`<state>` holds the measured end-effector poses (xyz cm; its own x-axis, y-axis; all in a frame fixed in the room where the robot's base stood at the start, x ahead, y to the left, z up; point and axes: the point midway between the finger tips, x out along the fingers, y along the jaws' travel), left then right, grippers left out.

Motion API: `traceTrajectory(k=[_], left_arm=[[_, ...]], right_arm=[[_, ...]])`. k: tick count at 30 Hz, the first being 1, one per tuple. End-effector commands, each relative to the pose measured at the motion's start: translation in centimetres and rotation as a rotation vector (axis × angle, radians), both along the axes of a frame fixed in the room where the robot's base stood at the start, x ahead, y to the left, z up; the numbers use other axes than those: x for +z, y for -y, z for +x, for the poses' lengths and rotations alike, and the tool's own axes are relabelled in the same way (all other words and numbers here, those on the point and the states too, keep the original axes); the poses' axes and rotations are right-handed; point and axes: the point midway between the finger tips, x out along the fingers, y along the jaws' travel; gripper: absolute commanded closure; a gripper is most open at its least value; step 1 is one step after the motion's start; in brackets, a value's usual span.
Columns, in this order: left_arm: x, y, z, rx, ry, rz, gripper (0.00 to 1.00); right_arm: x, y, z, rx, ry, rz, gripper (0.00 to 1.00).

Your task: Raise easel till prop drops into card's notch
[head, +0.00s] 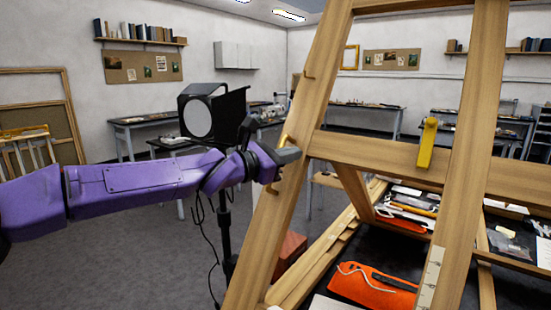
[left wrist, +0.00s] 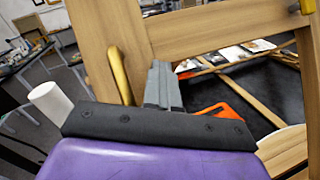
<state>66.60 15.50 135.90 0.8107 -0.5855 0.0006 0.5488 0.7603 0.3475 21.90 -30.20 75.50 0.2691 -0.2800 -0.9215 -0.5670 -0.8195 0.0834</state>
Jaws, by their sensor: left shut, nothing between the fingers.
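The wooden easel (head: 365,150) fills the right half of the head view, tilted, with posts and a crossbar. A brass handle (head: 285,132) is on its left post; in the left wrist view the brass handle (left wrist: 121,76) stands just left of my fingers. My left gripper (head: 291,155) is shut and empty beside that post; its fingers also show in the left wrist view (left wrist: 162,85). I cannot tell whether it touches the wood. A wooden strut (head: 352,190) behind the crossbar may be the prop. A pale notched strip (head: 431,278) is at the lower right post. My right gripper is out of view.
A dark table (head: 320,262) under the easel holds an orange pouch (head: 372,288) and several tools. A black lamp (head: 212,112) on a stand is behind my left arm. A yellow clip (head: 427,143) sits on the crossbar. Floor at left is open.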

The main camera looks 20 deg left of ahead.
Motion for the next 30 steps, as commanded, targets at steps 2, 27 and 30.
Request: traceTrajectory(k=[2, 27, 30], left_arm=[[0.04, -0.01, -0.02, 0.0, 0.001, -0.001, 1.0], [0.05, -0.06, 0.01, 0.001, 0.0, 0.0, 0.6], [0.08, -0.12, 0.02, 0.002, 0.001, -0.001, 0.6]], right_arm=[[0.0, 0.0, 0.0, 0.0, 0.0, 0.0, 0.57], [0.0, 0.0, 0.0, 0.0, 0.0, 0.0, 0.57], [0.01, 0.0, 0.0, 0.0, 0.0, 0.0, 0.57]])
